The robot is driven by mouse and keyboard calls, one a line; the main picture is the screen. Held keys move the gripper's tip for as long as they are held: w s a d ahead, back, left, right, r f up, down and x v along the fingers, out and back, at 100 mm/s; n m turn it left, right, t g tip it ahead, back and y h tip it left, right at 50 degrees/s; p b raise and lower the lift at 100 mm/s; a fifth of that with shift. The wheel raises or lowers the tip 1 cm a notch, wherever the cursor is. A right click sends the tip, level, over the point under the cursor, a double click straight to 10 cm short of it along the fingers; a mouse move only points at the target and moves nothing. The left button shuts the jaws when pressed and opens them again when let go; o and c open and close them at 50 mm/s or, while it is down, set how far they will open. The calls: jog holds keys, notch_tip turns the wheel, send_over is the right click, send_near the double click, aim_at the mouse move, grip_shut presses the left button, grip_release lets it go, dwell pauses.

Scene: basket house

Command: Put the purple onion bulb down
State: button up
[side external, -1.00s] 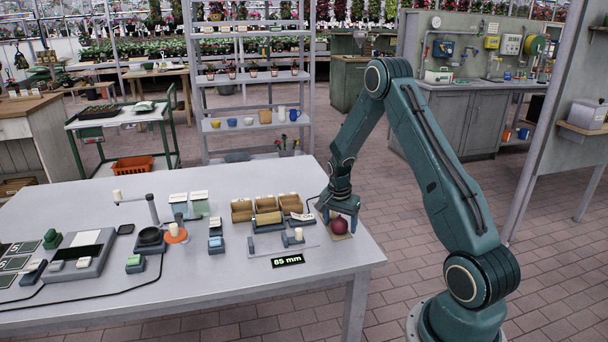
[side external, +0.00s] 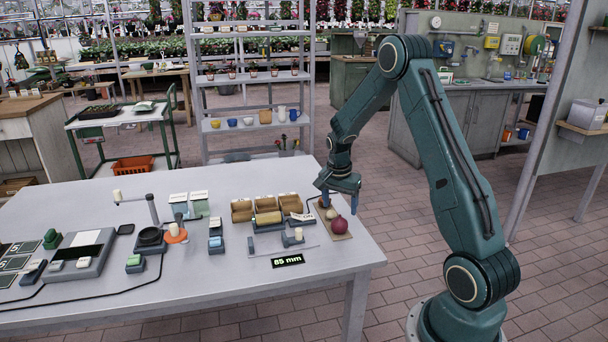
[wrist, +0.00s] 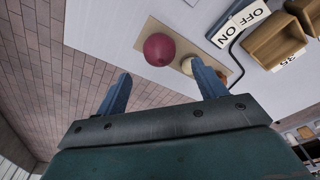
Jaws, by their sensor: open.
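The purple onion bulb (side external: 339,228) rests on a small tan board (side external: 341,237) near the right end of the grey table. It also shows in the wrist view (wrist: 159,49), apart from the fingers. A pale bulb (side external: 331,213) sits beside it on the board and is partly hidden by a finger in the wrist view (wrist: 188,66). My gripper (side external: 340,204) is open and empty, above and behind the onion. Its two blue fingers (wrist: 162,88) are spread wide in the wrist view, with nothing between them.
Three tan bins (side external: 267,205) stand left of the board. A gauge with a sliding block (side external: 293,240) and an "85 mm" display (side external: 288,261) lie in front of them. The table's right edge is close to the board. An OFF/ON label (wrist: 240,22) lies near the board.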

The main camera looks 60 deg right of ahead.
aim_at(337, 224)
jog(key=shift+a+r, duration=0.2)
jog(key=shift+r, duration=1)
jog(key=shift+a+r, duration=0.15)
jog(key=shift+r, duration=1.05)
jog(key=s+a+r+n+t, duration=0.35)
jog(key=a+r+n, duration=0.45)
jog(key=a+r, duration=0.75)
jog(key=s+a+r+n+t+y, duration=0.1)
jog(key=s+a+r+n+t, duration=0.1)
jog(key=s+a+n, duration=0.8)
jog(key=s+a, duration=0.3)
jog(key=s, duration=0.2)
jog(key=shift+a+r+y, duration=0.25)
jog(key=shift+y, duration=0.15)
